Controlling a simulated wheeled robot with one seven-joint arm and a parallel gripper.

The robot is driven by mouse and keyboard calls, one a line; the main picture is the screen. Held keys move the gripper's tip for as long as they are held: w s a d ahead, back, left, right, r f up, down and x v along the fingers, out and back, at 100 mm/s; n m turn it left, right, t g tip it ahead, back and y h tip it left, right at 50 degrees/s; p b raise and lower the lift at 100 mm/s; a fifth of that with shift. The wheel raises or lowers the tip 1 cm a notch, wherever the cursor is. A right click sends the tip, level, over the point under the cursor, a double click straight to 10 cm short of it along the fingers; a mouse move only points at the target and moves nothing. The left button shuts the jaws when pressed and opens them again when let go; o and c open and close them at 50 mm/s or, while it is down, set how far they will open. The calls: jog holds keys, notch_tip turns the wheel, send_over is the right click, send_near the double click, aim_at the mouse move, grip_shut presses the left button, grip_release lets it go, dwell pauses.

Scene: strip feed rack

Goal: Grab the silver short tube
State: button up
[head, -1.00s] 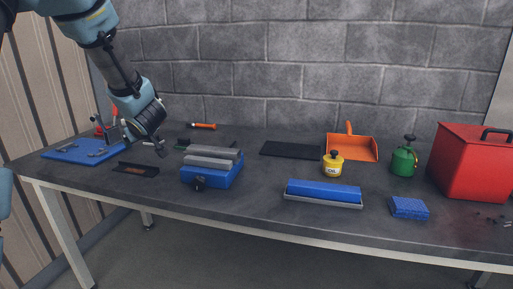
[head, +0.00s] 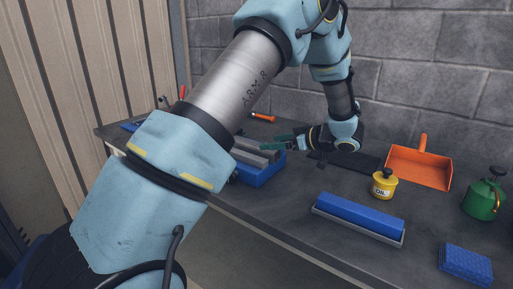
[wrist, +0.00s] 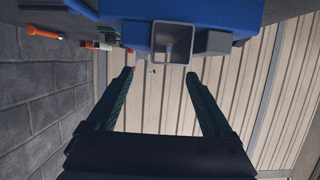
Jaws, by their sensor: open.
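A silver square tube (wrist: 174,43) points its open, hollow end at the camera in the wrist view. It sits against the blue rack (wrist: 222,12), beside a second grey bar (wrist: 212,43). In the head view, grey bars (head: 250,156) lie on the blue rack (head: 262,175), partly hidden by my arm. My gripper (wrist: 160,73) is open and empty. Its two fingers point at the rack, with the tube's end just beyond the tips and roughly between them, apparently untouched. In the head view my gripper (head: 272,143) is at the right end of the bars.
A black mat (head: 355,164) lies behind and below my wrist. A yellow oil can (head: 384,185), orange dustpan (head: 420,168), green sprayer (head: 484,199), blue bar in a tray (head: 358,214) and blue sponge (head: 466,263) stand to the right. An orange-handled tool (head: 263,118) lies behind.

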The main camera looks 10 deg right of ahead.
aim_at(257, 144)
jog(key=p+x, duration=0.1)
jog(key=x, duration=0.1)
jog(key=p+x, duration=0.1)
jog(key=x, duration=0.2)
jog(key=shift+s+a+r, duration=0.1)
jog(key=shift+s+a, duration=0.15)
jog(key=shift+s, duration=0.05)
jog(key=shift+w+a+f, duration=0.25)
jog(key=shift+w, duration=0.05)
jog(key=shift+c, duration=0.3)
grip_shut()
